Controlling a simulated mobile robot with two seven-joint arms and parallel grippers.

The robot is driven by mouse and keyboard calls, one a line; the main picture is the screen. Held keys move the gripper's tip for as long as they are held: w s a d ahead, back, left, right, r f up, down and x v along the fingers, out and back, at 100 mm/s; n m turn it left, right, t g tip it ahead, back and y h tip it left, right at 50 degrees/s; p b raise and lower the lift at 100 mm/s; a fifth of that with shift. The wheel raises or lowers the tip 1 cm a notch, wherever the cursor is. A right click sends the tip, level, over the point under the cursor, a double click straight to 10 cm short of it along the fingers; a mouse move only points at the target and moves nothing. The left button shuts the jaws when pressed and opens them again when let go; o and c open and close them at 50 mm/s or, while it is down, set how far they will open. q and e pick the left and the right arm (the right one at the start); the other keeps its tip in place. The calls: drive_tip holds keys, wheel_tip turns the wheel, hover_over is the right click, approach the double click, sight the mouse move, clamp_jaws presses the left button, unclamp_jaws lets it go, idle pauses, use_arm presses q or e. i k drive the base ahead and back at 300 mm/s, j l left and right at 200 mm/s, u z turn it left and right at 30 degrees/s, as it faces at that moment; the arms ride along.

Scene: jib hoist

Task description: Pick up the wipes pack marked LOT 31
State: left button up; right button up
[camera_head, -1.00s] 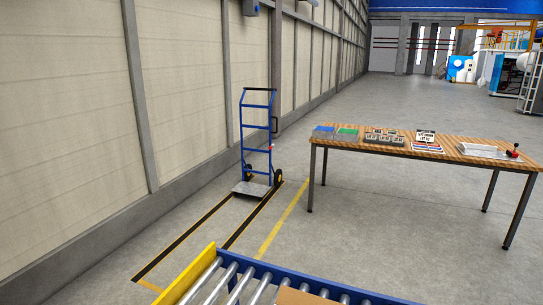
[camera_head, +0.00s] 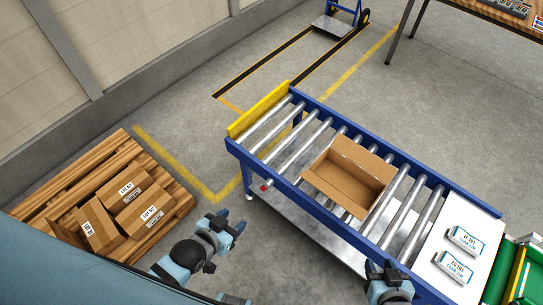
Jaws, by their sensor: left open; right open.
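Two white wipes packs with blue lettering lie flat on the white board at the right end of the roller conveyor, a farther pack (camera_head: 465,242) and a nearer pack (camera_head: 456,267). Each has a lot marking, but I cannot read surely which says LOT 31. My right gripper (camera_head: 389,270) is open and empty at the conveyor's near edge, left of the packs and apart from them. My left gripper (camera_head: 234,222) is open and empty over the floor, between the pallet and the conveyor, far from the packs.
An open, seemingly empty carton (camera_head: 347,162) sits on the rollers. The conveyor (camera_head: 330,219) has a blue frame and a yellow end plate (camera_head: 258,110). Labelled cartons (camera_head: 145,212) lie on a wooden pallet (camera_head: 171,208) at left. A green and yellow object (camera_head: 498,270) stands at far right.

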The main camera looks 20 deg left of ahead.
sight(458, 236)
drive_tip(key=z, duration=1.55)
drive_tip(key=i+l, duration=0.25)
drive_tip(key=i+l+u, duration=0.15)
drive_tip(key=l, duration=0.35)
drive_tip(key=i+l, duration=0.3)
drive_tip(key=i+l+u, duration=0.1)
drive_tip(key=l, duration=0.4)
drive_tip(key=i+l, duration=0.3)
drive_tip(key=i+l+u, duration=0.05)
drive_tip(key=l, duration=0.05)
